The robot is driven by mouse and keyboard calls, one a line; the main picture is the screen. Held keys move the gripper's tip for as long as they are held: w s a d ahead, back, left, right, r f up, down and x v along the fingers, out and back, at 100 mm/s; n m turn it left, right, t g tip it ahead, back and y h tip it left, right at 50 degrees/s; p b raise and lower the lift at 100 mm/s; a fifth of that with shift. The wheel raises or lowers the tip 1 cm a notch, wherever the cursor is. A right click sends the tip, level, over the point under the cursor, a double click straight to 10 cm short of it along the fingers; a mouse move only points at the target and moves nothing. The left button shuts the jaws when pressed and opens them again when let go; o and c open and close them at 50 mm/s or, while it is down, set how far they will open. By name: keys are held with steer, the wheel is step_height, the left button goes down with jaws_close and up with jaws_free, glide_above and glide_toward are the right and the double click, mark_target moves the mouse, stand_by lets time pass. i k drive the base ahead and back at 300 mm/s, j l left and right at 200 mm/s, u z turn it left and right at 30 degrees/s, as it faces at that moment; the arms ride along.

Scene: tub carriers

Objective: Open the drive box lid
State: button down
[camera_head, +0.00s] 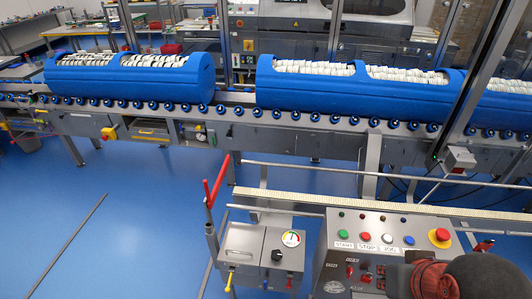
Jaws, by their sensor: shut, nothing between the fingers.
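The grey metal box (262,250) at the bottom centre looks like the drive box. A red lever (217,182) rises at the box's left side. My gripper (398,280) is at the bottom right, shut and empty, right of the box and apart from it in the picture. Its fingertips are hard to make out against my dark and red arm.
A control panel (345,245) with coloured buttons and a red mushroom button (439,237) stands between box and arm. A rail (300,170) crosses behind. Blue tub carriers (130,90) sit on the roller conveyor (270,115). Blue floor (130,220) is largely open at left.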

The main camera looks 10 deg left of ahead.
mark_target(242, 244)
steer(key=u, duration=0.65)
steer(key=i+l, duration=0.05)
